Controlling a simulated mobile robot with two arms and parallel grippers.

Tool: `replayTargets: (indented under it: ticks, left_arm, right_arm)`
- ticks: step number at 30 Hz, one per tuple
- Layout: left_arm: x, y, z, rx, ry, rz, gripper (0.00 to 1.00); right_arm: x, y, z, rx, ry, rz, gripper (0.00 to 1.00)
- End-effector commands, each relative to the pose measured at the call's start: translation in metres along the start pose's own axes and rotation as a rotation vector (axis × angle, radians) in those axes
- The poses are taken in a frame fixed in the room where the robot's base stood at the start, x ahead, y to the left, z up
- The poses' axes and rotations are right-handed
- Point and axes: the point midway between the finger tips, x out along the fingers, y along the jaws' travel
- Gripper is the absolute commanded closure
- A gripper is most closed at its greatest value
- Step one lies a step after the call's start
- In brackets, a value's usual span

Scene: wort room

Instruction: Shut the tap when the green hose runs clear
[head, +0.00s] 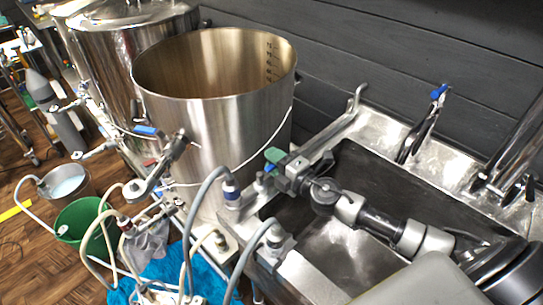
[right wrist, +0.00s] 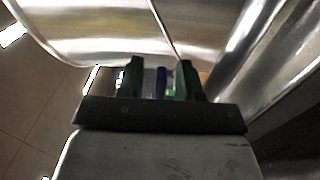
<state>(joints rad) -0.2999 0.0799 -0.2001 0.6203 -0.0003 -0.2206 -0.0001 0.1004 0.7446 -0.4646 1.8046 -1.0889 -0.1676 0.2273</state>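My right gripper (head: 273,165) reaches in from the right over the sink's left edge, close to the large steel pot (head: 215,150). In the right wrist view its dark fingers (right wrist: 160,68) stand apart; a narrow blue thing (right wrist: 161,82) shows between them, with gaps on both sides. Whether it touches anything is unclear. A blue lever (head: 146,130) and a metal valve (head: 172,150) are at the pot's left side. A sink tap (head: 425,125) has a blue top. Several hoses look grey or whitish; I cannot pick out a green one, nor see any flow. My left gripper is not in view.
A green bucket (head: 72,224) and a steel pail (head: 62,184) stand on the wooden floor at left. The sink basin (head: 370,180) is largely empty beneath my right arm.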

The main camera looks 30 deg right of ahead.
Motion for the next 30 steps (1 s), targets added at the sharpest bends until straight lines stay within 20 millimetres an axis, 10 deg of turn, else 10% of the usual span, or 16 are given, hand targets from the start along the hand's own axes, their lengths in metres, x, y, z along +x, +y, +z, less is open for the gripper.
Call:
replayTargets:
  ticks: [12, 19, 30]
  left_arm:
    - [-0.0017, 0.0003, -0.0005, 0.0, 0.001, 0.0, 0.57]
    - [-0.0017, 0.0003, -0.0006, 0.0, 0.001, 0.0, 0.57]
    - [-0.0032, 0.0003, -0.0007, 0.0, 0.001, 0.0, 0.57]
  right_arm:
    - [0.0082, -0.0001, -0.0003, -0.001, 0.001, 0.0, 0.65]
    - [0.008, 0.0, -0.0003, -0.001, 0.001, 0.0, 0.99]
    - [0.0074, 0.0002, -0.0003, 0.0, -0.006, -0.001, 1.0]
